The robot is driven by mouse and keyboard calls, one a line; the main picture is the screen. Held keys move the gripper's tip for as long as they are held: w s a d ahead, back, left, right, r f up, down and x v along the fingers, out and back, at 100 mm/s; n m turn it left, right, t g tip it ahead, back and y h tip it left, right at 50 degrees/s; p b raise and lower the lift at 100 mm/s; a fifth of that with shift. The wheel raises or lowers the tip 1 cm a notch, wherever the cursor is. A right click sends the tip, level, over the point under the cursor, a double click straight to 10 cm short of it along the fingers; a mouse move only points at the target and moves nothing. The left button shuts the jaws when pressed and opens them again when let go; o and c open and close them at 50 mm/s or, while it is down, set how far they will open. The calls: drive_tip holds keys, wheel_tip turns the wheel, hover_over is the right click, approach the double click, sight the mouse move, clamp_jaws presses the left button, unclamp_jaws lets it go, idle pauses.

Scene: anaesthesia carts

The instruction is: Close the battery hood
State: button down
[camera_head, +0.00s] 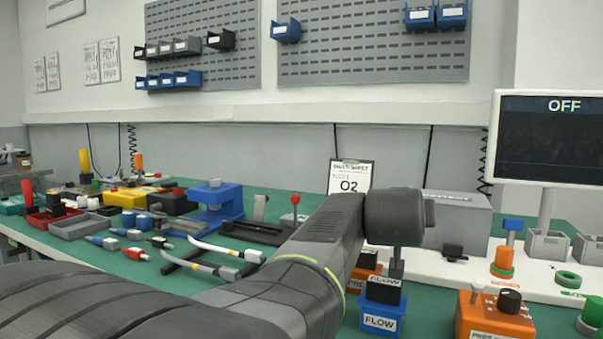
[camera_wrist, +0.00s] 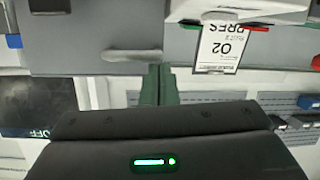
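A grey box (camera_head: 458,222) with lettering along its top edge stands behind my wrist in the head view; it may be the battery housing. In the wrist view, which is upside down, a flat grey panel (camera_wrist: 80,32) with a pale bar-like handle (camera_wrist: 135,55) fills the upper left. I cannot tell the hood's angle. My gripper (camera_wrist: 157,72) shows two dark green fingers side by side with no clear gap and nothing seen between them. The fingertips appear close to the panel's edge, just past the handle; contact is unclear.
An O2 clipboard (camera_head: 349,177) stands left of the box. A monitor reading OFF (camera_head: 550,138) stands at right. Blue FLOW block (camera_head: 380,322) and orange dial box (camera_head: 495,316) stand in front. Tools and cables crowd the bench's left.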

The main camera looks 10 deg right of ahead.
wheel_tip(320, 180, up, 10)
drive_tip(key=p, duration=0.4)
drive_tip(key=shift+f, duration=0.1)
wheel_tip(320, 180, down, 10)
drive_tip(key=b, duration=0.3)
drive_tip(key=shift+b, duration=0.35)
drive_tip(key=shift+d, duration=0.1)
